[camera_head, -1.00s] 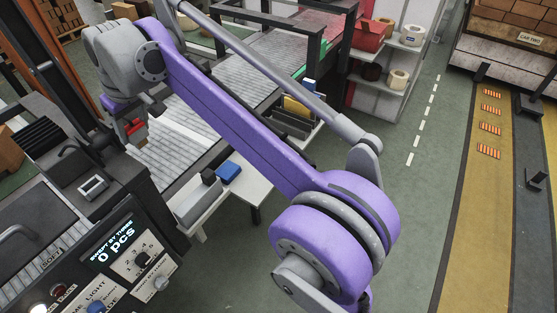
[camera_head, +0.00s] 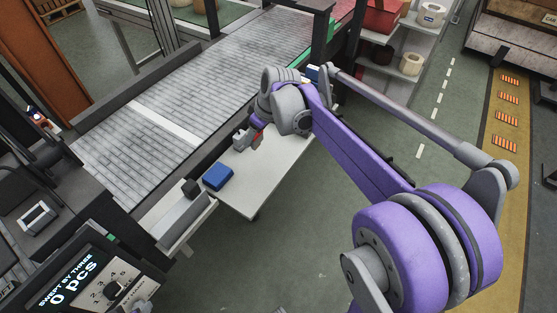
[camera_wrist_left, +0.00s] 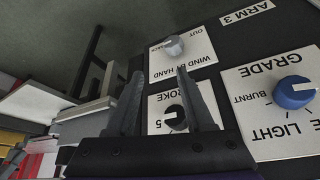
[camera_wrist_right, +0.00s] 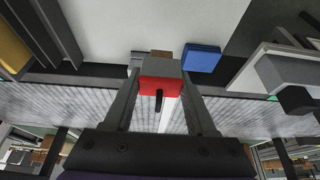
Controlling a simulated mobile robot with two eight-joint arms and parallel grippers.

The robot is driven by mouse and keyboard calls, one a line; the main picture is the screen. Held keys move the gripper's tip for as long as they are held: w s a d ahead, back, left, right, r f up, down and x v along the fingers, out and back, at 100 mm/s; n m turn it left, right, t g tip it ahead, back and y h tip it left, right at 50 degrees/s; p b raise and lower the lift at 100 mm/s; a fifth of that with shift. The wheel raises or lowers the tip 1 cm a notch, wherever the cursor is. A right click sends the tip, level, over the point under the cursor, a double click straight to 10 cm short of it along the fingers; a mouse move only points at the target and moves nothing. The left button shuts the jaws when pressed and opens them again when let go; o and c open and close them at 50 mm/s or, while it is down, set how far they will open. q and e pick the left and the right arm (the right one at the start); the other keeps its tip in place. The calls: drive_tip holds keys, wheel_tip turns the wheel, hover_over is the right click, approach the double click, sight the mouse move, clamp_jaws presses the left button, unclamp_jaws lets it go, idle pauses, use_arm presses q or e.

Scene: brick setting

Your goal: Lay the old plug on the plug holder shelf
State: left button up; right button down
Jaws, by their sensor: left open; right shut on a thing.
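My right gripper (camera_wrist_right: 161,92) is shut on a plug (camera_wrist_right: 160,88), a grey block with a red face and a black pin. The plug also shows in the head view (camera_head: 242,140), over the far part of a white shelf (camera_head: 262,182) beside the conveyor. I take this to be the plug holder shelf. I cannot tell whether the plug touches it. A blue block (camera_head: 218,177) rests on the shelf, to the left of the plug. My left gripper (camera_wrist_left: 160,74) is open and empty in front of a control panel with knobs.
The conveyor (camera_head: 190,85) runs behind the shelf. A long grey holder (camera_head: 180,217) with a black block on it stands at the shelf's left. The control panel (camera_head: 85,280) is at the lower left. Green floor is free in front of the shelf.

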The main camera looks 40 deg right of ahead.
drive_tip(key=shift+s+d+f, duration=0.3)
drive_tip(key=shift+d+f, duration=0.5)
drive_tip(key=shift+d, duration=0.1)
wheel_tip(320, 180, down, 6)
drive_tip(key=shift+s+r+b, duration=0.1)
drive_tip(key=shift+r+b, duration=0.15)
drive_tip(key=shift+b, duration=0.1)
use_arm(q)
drive_tip(key=shift+w+d+f, duration=0.3)
drive_tip(key=shift+d+f, duration=0.2)
drive_tip(key=shift+f, duration=0.2)
use_arm(e)
drive_tip(key=shift+f, duration=2.15)
drive_tip(key=shift+f+b, duration=0.15)
drive_tip(key=shift+b, duration=0.15)
use_arm(q)
drive_tip(key=shift+f, duration=0.15)
use_arm(e)
drive_tip(key=shift+c, duration=1)
unclamp_jaws()
